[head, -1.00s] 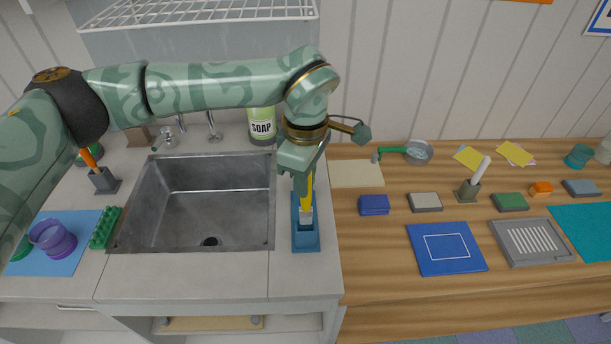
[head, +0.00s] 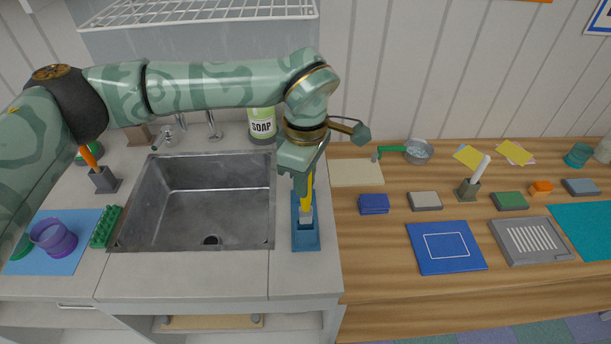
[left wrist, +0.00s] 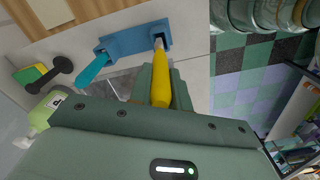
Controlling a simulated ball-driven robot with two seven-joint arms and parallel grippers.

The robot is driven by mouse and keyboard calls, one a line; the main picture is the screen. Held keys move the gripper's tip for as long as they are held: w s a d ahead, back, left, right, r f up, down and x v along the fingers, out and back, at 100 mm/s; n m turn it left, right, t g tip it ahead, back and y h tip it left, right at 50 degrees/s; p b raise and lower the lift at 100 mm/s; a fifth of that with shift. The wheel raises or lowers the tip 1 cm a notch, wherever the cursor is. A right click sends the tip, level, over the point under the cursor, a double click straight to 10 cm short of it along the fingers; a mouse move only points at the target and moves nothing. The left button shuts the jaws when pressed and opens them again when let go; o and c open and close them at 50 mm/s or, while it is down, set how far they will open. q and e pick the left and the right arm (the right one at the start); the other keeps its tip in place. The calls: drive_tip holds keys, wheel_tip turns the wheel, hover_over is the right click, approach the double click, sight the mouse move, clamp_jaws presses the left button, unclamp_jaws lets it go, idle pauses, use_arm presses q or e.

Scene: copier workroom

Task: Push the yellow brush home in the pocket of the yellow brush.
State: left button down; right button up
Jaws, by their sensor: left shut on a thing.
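The yellow brush (head: 309,188) is upright in my left gripper (head: 302,182), which is shut on it; the brush also shows in the left wrist view (left wrist: 161,84). Its grey lower part is at the near pocket of the blue holder (head: 306,243). In the left wrist view, that end overlaps the pocket at the right end of the holder (left wrist: 128,43). How deep it sits is hidden. A teal handle (left wrist: 92,71) stands at the holder's other end. My right gripper is not in view.
The steel sink (head: 203,200) lies left of the holder. A soap bottle (head: 262,124) stands behind. On the wooden counter to the right are a blue block (head: 374,205), a grey block (head: 425,202) and a blue mat (head: 446,265). The counter's front strip is clear.

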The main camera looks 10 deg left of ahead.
sight(306, 203)
use_arm(q)
drive_tip(key=shift+f+b, duration=1.8)
drive_tip(key=shift+f, duration=1.8)
drive_tip(key=c, duration=1.2)
unclamp_jaws()
drive_tip(key=shift+c, duration=0.2)
wheel_tip(306, 203, up, 16)
drive_tip(key=shift+r+p, duration=0.15)
drive_tip(key=shift+p, duration=0.8)
